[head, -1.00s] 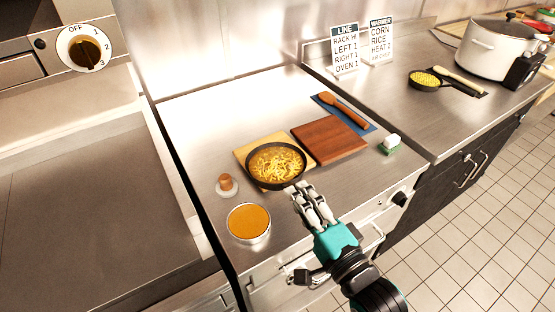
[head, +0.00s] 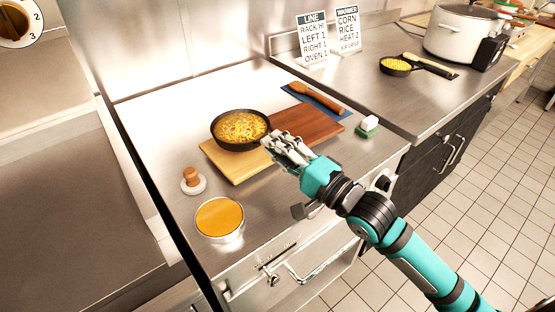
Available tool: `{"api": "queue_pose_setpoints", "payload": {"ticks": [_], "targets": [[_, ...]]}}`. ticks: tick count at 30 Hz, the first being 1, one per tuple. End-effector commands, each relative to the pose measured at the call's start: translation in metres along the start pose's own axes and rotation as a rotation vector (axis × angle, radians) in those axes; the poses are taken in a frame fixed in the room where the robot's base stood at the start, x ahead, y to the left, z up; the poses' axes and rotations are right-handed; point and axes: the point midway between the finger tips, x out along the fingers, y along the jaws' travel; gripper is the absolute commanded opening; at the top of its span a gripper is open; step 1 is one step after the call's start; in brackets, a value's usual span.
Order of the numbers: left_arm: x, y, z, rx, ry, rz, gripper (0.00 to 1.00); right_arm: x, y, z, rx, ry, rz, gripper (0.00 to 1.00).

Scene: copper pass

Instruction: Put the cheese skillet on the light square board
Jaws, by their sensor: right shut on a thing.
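The cheese skillet (head: 240,127), a dark round pan filled with yellow shredded cheese, is over the back part of the light square board (head: 234,170). The board's front part shows bare. I cannot tell whether the pan touches the board or is a little above it. My right gripper (head: 277,141) is shut at the pan's right front side, on its handle, which the fingers hide. My left gripper is not in view.
A reddish-brown board (head: 309,125) adjoins the light board on the right. A wooden spoon (head: 318,96) lies on a blue mat behind it. An orange-filled bowl (head: 219,218) and a small wooden-topped item (head: 192,181) stand at front left. A corn skillet (head: 396,66) is on the right counter.

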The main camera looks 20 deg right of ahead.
Motion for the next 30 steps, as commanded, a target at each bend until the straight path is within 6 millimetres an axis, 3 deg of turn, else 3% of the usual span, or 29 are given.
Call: {"api": "queue_pose_setpoints", "payload": {"ticks": [4, 12, 24, 25, 30], "targets": [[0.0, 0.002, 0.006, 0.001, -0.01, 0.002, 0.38, 0.003, 0.0, -0.006, -0.003, -0.001, -0.009, 0.0], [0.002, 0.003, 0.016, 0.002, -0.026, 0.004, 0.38, -0.001, 0.031, -0.005, -0.003, -0.001, -0.009, 0.0], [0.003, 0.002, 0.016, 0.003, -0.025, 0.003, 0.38, -0.002, 0.036, -0.005, -0.002, -0.001, -0.009, 0.0], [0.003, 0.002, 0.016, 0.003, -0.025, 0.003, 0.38, -0.002, 0.04, -0.005, 0.0, 0.001, 0.0, 0.17], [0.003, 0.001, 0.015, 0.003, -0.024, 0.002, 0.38, -0.002, 0.039, -0.005, 0.0, 0.001, 0.0, 0.39]]}}
